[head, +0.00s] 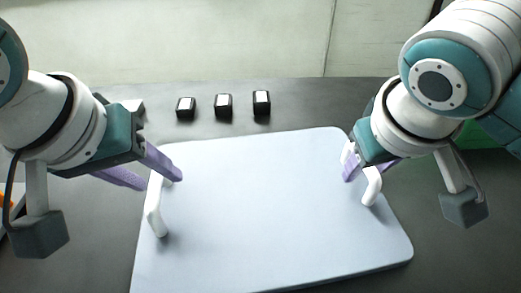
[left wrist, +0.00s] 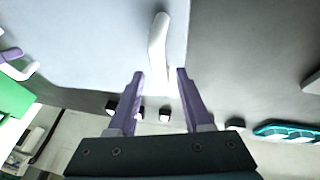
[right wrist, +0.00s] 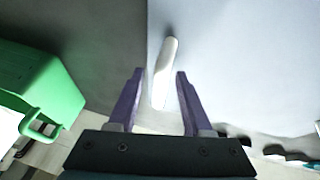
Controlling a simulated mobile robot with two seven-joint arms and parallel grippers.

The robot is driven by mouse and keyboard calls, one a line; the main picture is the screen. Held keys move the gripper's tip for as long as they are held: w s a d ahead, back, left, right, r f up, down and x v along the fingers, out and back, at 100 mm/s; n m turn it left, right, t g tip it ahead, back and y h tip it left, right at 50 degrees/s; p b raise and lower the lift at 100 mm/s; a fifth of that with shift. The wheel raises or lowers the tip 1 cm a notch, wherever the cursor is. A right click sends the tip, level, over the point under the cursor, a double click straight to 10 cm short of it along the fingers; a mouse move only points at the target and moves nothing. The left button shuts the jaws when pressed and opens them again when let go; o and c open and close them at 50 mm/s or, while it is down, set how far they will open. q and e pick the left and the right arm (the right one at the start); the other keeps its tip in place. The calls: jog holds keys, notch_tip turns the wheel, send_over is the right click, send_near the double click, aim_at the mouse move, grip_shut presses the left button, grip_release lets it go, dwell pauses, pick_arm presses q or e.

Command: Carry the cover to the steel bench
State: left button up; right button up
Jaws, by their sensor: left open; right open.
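The cover (head: 270,215) is a pale blue-white flat panel with rounded corners, lying on a dark grey surface. It has a white bar handle near each side: the left handle (head: 154,205) and the right handle (head: 372,186). My left gripper (head: 158,179) is open at the left handle; in the left wrist view, the handle's near end (left wrist: 157,60) shows between the fingertips. My right gripper (head: 367,171) is open at the right handle; in the right wrist view, that handle (right wrist: 165,70) shows between the fingers. Neither grips. I cannot identify the steel bench.
Three small black blocks with white tops (head: 223,105) stand in a row behind the cover. A green crate (right wrist: 50,95) stands beyond the right side. A pale wall (head: 200,45) closes off the back. A teal object (left wrist: 285,131) lies off to one side.

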pick_arm(q)
jog(key=v, duration=1)
pick_arm(e)
jog(key=v, duration=0.7)
jog(key=shift+r, duration=0.2)
pick_arm(q)
jog(key=shift+s, duration=0.1)
pick_arm(e)
jog(key=shift+s, duration=0.2)
